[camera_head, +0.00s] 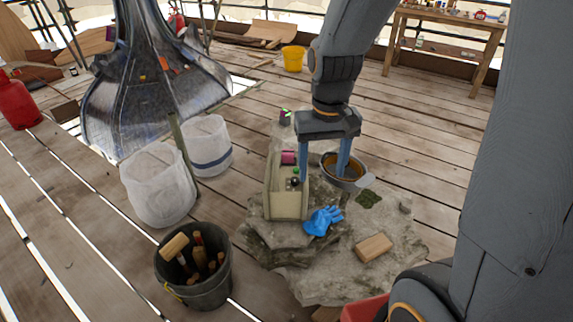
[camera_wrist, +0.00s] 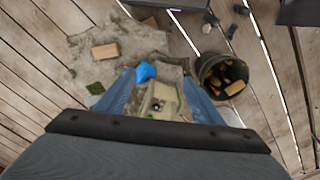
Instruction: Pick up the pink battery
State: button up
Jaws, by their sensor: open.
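The pink battery (camera_head: 288,157) appears as a short pink-magenta cylinder at the far end of a long beige trough (camera_head: 287,205), which sits on a stone slab. My gripper (camera_head: 323,177) hangs above the slab, fingers pointing down and apart, with nothing between them. In the head view the fingers show right of the battery, the right one in front of a bowl. In the wrist view the trough (camera_wrist: 146,106) shows between my gripper's fingers (camera_wrist: 163,84). I cannot make out the battery there; my gripper body covers the lower part.
Small dark and green items (camera_head: 295,181) lie in the trough near the battery. A metal bowl (camera_head: 360,181) is right of the trough, a blue glove (camera_head: 322,221) in front, and a wooden block (camera_head: 374,248) nearer. A tool bucket (camera_head: 205,290) and white sacks (camera_head: 158,188) stand left.

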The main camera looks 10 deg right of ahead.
jog(key=w+f+m+b, duration=0.1)
jog(key=w+f, duration=0.2)
jog(key=w, duration=0.7)
jog(key=w+f+b, duration=0.1)
jog(key=w+f, duration=0.2)
jog(key=w, duration=0.7)
jog(key=m+t+b, duration=0.1)
jog(key=b, duration=0.1)
send_over(288, 152)
jog(key=s, duration=0.1)
notch_tip(288, 152, down, 10)
jog(key=shift+a, duration=0.15)
jog(key=shift+w+f+t, duration=0.25)
jog(key=shift+f+t, duration=0.05)
jog(key=shift+f, duration=0.2)
jog(key=shift+w+f, duration=0.2)
jog(key=shift+f, duration=1.6)
jog(key=shift+w+f, duration=0.15)
jog(key=shift+f, duration=1.6)
grip_shut()
